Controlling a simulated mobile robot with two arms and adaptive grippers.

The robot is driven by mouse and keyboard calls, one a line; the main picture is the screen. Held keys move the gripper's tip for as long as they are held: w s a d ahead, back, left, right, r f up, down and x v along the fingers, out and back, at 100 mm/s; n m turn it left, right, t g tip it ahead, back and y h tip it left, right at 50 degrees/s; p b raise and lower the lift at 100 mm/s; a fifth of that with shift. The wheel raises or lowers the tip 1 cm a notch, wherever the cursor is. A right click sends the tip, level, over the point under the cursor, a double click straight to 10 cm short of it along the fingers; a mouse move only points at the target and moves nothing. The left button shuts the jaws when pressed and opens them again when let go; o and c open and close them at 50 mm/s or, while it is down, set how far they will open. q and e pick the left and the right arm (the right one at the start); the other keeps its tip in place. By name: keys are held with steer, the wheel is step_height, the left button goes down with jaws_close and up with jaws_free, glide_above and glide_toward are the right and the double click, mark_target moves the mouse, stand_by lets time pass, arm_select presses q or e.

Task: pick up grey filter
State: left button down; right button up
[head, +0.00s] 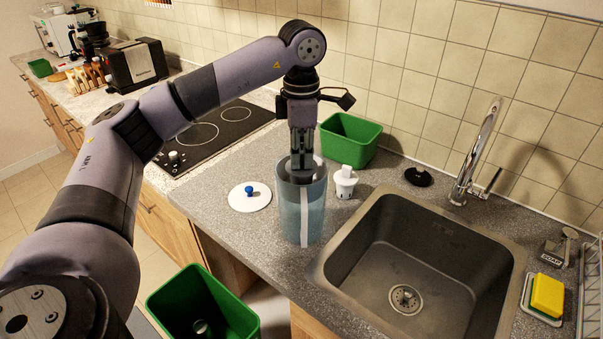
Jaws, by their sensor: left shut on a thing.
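A tall blue-tinted see-through container (313,215) with a pale vertical strip stands on the grey counter, left of the sink. My left gripper (301,172) points straight down into its open top. Its fingers are shut on a dark grey piece at the container's mouth, which looks like the grey filter (302,180). Most of that piece is hidden by the fingers and the container wall. A white filter-like cartridge (345,183) stands on the counter just right of the container. My right gripper is not in view.
A white lid with a blue knob (250,197) lies left of the container. A green bin (350,140) stands behind it, and a black lid (418,177) lies near the tap (478,150). The sink (420,260) is empty. Another green bin (203,305) is below the counter.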

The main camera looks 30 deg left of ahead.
arm_select(q)
step_height(320, 180, up, 14)
steer(key=p, duration=0.1)
steer(key=shift+p, duration=0.4)
